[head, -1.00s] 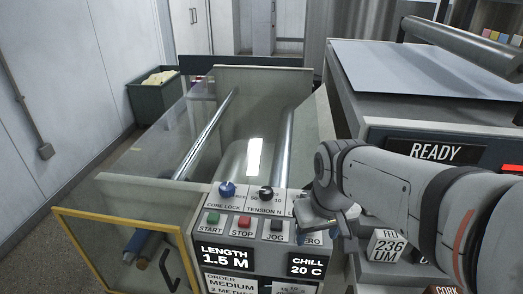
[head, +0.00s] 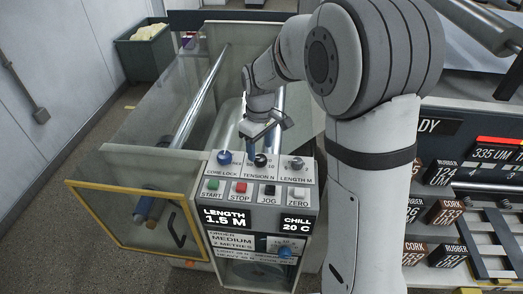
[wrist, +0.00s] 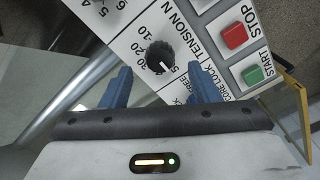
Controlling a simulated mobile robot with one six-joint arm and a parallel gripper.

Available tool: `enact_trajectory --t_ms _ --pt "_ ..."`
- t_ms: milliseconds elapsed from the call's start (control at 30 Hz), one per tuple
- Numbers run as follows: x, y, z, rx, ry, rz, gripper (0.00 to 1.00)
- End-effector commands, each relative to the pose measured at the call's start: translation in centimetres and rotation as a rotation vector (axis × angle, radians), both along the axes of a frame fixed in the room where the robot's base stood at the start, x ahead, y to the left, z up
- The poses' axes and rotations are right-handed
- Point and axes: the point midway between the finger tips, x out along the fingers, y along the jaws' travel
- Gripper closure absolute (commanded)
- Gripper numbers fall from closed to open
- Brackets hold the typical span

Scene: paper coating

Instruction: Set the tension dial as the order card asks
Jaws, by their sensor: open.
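The black tension dial (head: 261,160) sits on the top of the control panel, labelled TENSION N. In the wrist view the dial (wrist: 160,57) shows a white pointer mark towards the 5. My gripper (wrist: 160,72) is open, its blue fingers apart on either side of the dial's near edge; I cannot tell whether they touch it. In the head view my gripper (head: 266,138) is just above the dial. The order card (head: 230,243) on the panel front reads MEDIUM, 2 METRES; smaller print below is hard to read.
START (head: 213,185), STOP (head: 240,187), JOG (head: 269,190) and ZERO (head: 298,192) buttons lie in front. The display (head: 228,218) reads LENGTH 1.5 M.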

Motion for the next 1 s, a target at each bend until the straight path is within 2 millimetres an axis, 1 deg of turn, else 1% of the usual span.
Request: enact_trajectory --t_ms 100,233,367,567,1000 --pt "-0.1 -0.1 -1.7 -0.001 0.004 -0.001 0.44" --pt "0.0 -0.1 -2.8 -0.001 0.001 -0.002 0.44" --pt "0.0 -0.1 -3.3 0.0 0.0 -0.003 0.44" --pt "0.0 -0.1 -3.3 0.001 -0.001 -0.003 0.44" --pt "0.0 -0.1 -3.3 0.001 -0.001 -0.004 0.8"
